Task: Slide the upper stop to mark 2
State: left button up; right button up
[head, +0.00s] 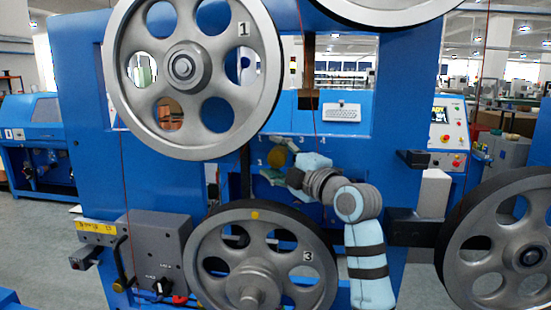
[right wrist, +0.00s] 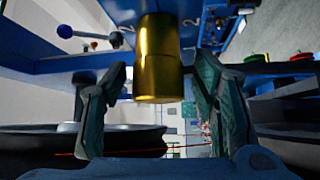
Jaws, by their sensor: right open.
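A brass cylindrical knob (head: 277,158), which looks like the upper stop, sticks out of the blue machine panel in the middle of the head view. In the right wrist view the knob (right wrist: 158,62) stands between my two fingers with a visible gap on both sides. My right gripper (head: 289,170) is open around the knob and not closed on it; its fingers also show in the right wrist view (right wrist: 160,85). Small white digits, including 3 and 4, show on the panel above the knob. In the right wrist view a 2 shows near the knob. My left gripper is out of view.
Large grey wheel 1 (head: 210,35) is above left and wheel 3 (head: 215,235) below my right gripper. Another wheel (head: 485,260) is at right. A grey box (head: 155,250) is at lower left. A blue-ended rod (right wrist: 90,38) shows near the knob.

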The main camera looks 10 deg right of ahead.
jog(key=v, duration=1.2)
jog(key=shift+d, duration=0.1)
dwell(0.4)
